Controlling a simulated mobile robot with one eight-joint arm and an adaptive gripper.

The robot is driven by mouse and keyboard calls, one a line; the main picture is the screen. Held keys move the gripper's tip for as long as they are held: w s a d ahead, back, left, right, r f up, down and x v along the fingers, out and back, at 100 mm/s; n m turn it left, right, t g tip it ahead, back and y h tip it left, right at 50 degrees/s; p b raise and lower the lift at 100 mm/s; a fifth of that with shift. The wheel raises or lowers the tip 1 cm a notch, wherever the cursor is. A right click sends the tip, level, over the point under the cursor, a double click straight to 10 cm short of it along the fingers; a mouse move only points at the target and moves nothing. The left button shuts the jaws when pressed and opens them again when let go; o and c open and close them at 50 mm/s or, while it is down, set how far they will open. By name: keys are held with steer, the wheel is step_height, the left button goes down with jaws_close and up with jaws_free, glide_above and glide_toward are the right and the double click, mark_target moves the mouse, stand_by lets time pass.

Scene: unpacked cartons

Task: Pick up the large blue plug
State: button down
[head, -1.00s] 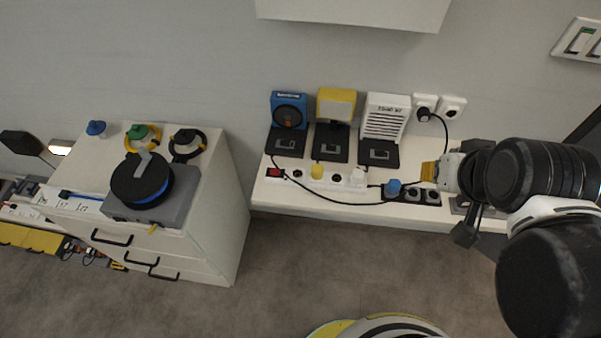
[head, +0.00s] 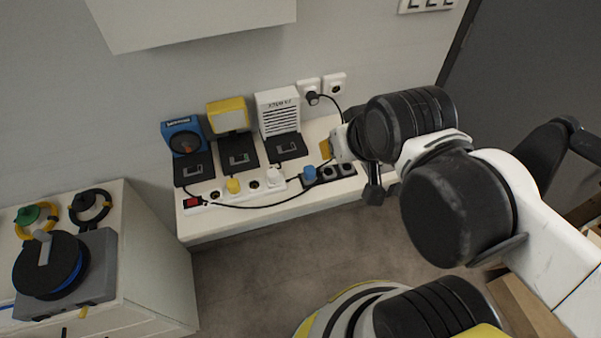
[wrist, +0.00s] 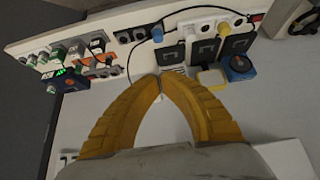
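A blue plug (head: 309,173) stands in the dark socket strip on the white bench; it also shows in the wrist view (wrist: 157,34), beyond my fingertips. The frames do not settle whether it is the large one. My gripper (head: 326,149) is over the bench, close behind the blue plug in the head view and apart from it. In the wrist view its yellow fingers (wrist: 160,78) meet at the tips with nothing seen between them. My arm hides part of the bench's right end in the head view.
A white power strip (head: 214,196) holds a yellow plug (head: 233,186) and a white plug (head: 273,176). Blue, yellow and white devices stand behind it. A black cable (head: 250,207) runs along the bench front. A white cabinet (head: 150,260) with a cable reel is at left.

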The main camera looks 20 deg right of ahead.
steer(key=c, duration=1.1)
jaws_free()
steer(key=shift+w, duration=0.2)
steer(key=shift+o, duration=0.6)
steer(key=w+g, duration=0.1)
steer(key=w, duration=0.1)
steer(key=w+f+g, duration=0.1)
steer(key=w, duration=0.1)
steer(key=shift+w+d+f, duration=0.1)
steer(key=shift+w+f, duration=0.1)
steer(key=g, duration=0.5)
glide_above(309, 168)
step_height(309, 168, down, 13)
steer(key=f, duration=0.2)
steer(key=f+b, duration=0.1)
steer(key=f, duration=0.3)
steer(key=shift+s+d, duration=0.15)
steer(key=shift+d, duration=0.15)
steer(key=f+b, duration=0.1)
steer(key=f, duration=0.1)
steer(key=f+b, duration=0.1)
steer(key=f, duration=0.1)
steer(key=f+b, duration=0.1)
steer(key=shift+a+f, duration=0.3)
steer(key=shift+f, duration=0.1)
steer(key=shift+r, duration=0.1)
